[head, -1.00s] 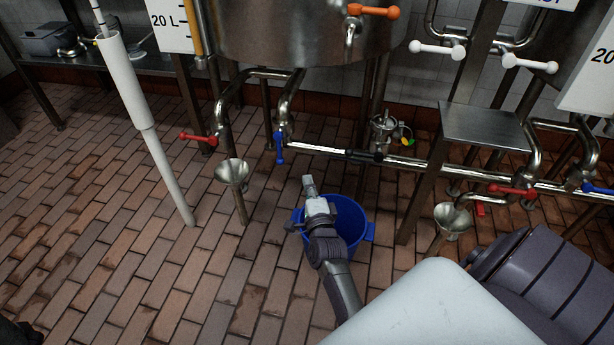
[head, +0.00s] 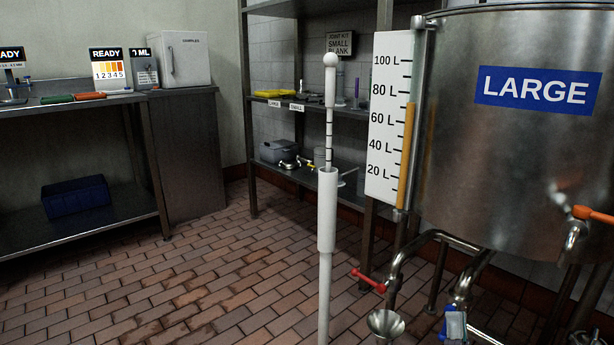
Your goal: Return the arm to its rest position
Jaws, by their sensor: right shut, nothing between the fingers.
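The rest of my right arm is out of frame. My left gripper is not in view.
A steel tank labelled LARGE (head: 500,150) stands at right, with a red valve handle (head: 368,280) and a funnel (head: 386,323) below. A white post (head: 327,215) stands in front of the shelf rack. Benches line the left. The tiled floor (head: 200,285) between is clear.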

